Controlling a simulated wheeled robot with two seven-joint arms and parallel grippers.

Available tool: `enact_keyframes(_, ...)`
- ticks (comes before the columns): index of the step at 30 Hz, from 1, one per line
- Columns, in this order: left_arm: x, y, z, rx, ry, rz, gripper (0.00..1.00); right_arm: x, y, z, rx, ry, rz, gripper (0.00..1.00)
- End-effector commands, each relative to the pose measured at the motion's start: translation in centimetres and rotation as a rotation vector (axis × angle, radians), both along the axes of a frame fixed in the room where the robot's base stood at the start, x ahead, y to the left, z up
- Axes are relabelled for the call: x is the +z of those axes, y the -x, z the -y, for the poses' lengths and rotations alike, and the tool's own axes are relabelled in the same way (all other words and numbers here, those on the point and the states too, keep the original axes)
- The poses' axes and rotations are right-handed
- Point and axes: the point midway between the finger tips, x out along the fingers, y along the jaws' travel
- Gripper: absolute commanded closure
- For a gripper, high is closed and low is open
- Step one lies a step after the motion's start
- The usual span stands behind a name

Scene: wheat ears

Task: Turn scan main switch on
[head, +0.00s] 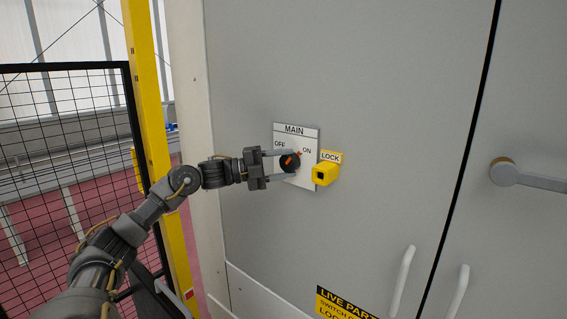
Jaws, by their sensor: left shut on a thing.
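The main switch (290,162) is a black round knob with an orange-red bar on a white plate (296,131) marked MAIN, OFF and ON. The plate is on the front of a grey cabinet. The bar is tilted, its upper end toward the ON mark at the upper right. My left gripper (291,165) reaches in from the left, with one finger above the knob and one below. It is shut on the knob. The fingers hide part of the knob's edges. My right gripper is not in view.
A yellow LOCK block (325,173) juts out just right of the plate. White door handles (402,281) and a grey lever (530,179) are farther right. A yellow post (150,100) and a black mesh fence (65,150) stand at the left.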

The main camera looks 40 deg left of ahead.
Motion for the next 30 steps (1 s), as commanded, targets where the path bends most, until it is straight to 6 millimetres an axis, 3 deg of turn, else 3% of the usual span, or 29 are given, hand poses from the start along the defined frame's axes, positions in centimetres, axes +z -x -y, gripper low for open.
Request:
enact_keyframes(10, 0.3, 0.0, 0.0, -0.001, -0.143, -0.003, 0.75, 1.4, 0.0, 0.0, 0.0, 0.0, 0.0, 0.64)
enact_keyframes(27, 0.0, 0.0, 0.1, -0.002, -0.17, -0.004, 0.75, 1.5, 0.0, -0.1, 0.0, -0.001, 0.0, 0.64)
enact_keyframes(28, 0.0, 0.0, 0.1, -0.002, -0.17, -0.004, 0.5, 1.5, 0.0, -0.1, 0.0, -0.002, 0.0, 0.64)
enact_keyframes(30, 0.0, 0.0, 0.1, -0.002, -0.17, -0.004, 0.41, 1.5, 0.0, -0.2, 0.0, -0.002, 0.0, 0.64)
